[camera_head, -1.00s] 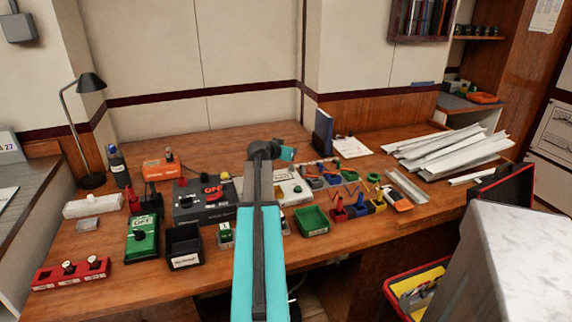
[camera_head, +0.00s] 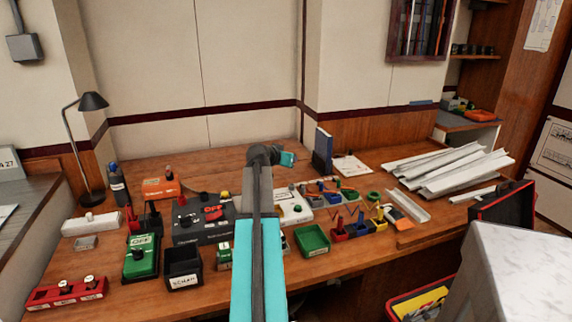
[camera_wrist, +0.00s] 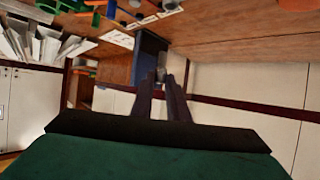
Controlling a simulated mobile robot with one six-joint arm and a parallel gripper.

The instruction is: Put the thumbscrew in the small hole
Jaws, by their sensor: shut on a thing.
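My gripper (camera_wrist: 162,76) shows in the wrist view as two dark fingers close together. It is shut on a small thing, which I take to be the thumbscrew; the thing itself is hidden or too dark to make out. In the head view my teal and grey arm reaches out over the middle of the bench, and its gripper end is hidden. I cannot make out the small hole in any view. A red block (camera_head: 66,293) with knobbed pieces stands at the bench's front left.
The wooden bench (camera_head: 225,160) holds a dark grey box (camera_head: 205,228), a green unit (camera_head: 141,258), a black bin (camera_head: 182,265) and a green tray (camera_head: 312,240). A blue upright binder (camera_head: 322,152) stands at the back. White channels (camera_head: 450,167) are piled at right. The back middle is clear.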

